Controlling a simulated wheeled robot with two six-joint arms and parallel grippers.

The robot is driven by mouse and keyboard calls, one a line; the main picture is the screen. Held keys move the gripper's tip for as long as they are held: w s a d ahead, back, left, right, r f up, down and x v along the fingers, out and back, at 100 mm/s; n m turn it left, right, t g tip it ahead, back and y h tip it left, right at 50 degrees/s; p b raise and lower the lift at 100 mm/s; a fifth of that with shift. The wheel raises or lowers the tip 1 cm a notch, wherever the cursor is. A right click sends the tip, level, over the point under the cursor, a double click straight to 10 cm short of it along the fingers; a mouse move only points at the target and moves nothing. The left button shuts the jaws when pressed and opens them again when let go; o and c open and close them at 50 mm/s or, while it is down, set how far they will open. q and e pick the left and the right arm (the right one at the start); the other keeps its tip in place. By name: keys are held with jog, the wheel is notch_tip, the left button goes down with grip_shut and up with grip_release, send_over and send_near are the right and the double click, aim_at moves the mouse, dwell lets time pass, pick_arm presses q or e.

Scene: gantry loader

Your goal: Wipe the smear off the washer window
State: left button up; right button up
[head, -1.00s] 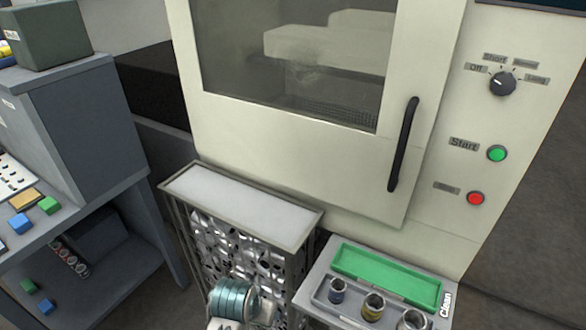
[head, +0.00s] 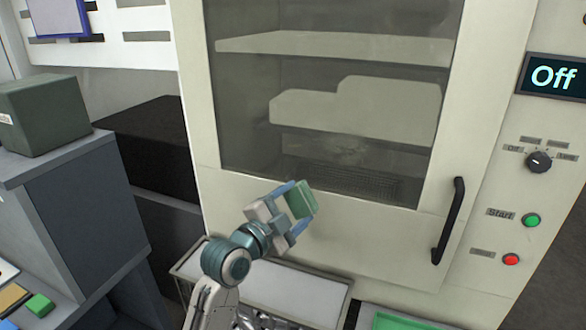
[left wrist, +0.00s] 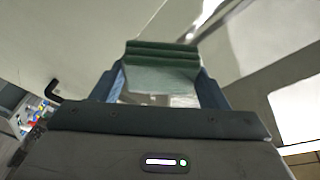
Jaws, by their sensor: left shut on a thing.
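The washer window (head: 240,130) is a dark glass pane in the pale door of the washer. A faint, hazy smear (head: 345,152) shows low in the pane, right of its middle. My left gripper (head: 300,207) is in front of the door, below and left of the smear. It is shut on a green block-shaped wiper (head: 303,199), which also shows between the fingers in the left wrist view (left wrist: 160,72). I cannot tell whether the wiper touches the door. My right gripper is not in view.
A black door handle (head: 448,222) sticks out right of the window. The panel display (head: 555,77) reads Off, above a knob (head: 538,162) and two buttons. A pale-topped rack (head: 300,290) and part of a green tray (head: 392,321) stand below the door.

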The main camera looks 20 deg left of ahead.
pick_arm(q)
jog(key=shift+m+t+h, duration=0.5)
jog(key=shift+t+h, duration=0.4)
jog(key=r, duration=0.8)
jog(key=shift+w+p, duration=0.3)
jog(key=shift+w+a, duration=0.1)
jog(key=shift+w, duration=0.25)
jog(key=w, duration=0.3)
jog(key=shift+f, duration=0.1)
jog(key=shift+w+b, duration=0.3)
jog(key=shift+w, duration=0.6)
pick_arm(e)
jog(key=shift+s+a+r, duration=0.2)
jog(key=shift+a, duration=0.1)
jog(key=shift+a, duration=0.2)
pick_arm(q)
jog(key=shift+w, duration=0.25)
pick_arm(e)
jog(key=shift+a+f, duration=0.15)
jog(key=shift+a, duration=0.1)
pick_arm(q)
jog(key=shift+w+b, duration=0.45)
jog(key=shift+w, duration=0.25)
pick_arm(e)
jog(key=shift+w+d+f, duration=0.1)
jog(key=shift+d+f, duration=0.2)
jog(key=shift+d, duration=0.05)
